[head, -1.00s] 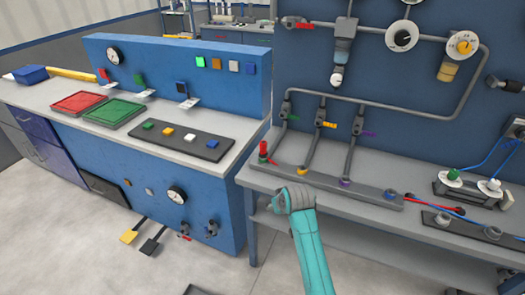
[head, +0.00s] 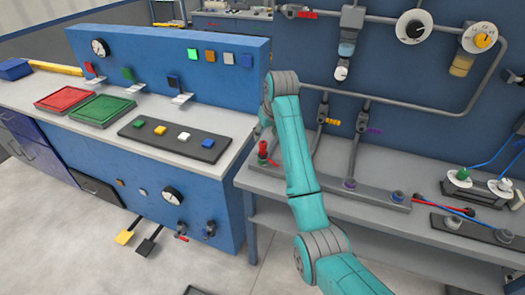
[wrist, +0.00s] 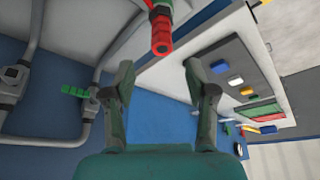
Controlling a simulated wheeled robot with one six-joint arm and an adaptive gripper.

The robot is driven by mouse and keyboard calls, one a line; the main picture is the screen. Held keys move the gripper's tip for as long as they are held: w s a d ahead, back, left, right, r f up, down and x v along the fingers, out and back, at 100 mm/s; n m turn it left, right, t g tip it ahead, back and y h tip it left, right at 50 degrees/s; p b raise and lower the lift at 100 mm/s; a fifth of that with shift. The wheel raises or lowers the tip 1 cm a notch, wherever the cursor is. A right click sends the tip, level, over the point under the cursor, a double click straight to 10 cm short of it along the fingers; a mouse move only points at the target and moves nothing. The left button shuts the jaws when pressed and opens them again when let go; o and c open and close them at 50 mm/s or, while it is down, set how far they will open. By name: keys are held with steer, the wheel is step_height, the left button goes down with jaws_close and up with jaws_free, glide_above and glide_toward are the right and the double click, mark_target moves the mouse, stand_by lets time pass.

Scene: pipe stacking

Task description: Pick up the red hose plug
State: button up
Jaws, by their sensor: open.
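The red hose plug (head: 263,149) stands upright at the left end of the grey rail on the right-hand bench. In the wrist view the red plug (wrist: 161,34) shows at the top centre, its ringed free end pointing toward the camera. My gripper (wrist: 157,76) is open and empty, its two fingers spread apart. The plug is beyond the fingertips and roughly centred between them, not touching either. In the head view the gripper is mostly hidden behind my arm, close above the plug.
A green valve handle (wrist: 78,92) on a grey pipe is left of the fingers in the wrist view. Purple-ringed sockets (head: 349,184) sit along the rail. The blue console (head: 230,65) with coloured buttons stands to the left. Red and green trays (head: 101,110) lie on its top.

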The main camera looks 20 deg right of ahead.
mark_target(264, 143)
steer(key=shift+s+x, duration=0.15)
steer(key=shift+x, duration=1.7)
steer(key=shift+s+x, duration=0.2)
steer(key=shift+x, duration=1.65)
steer(key=shift+a, duration=0.1)
jaws_close()
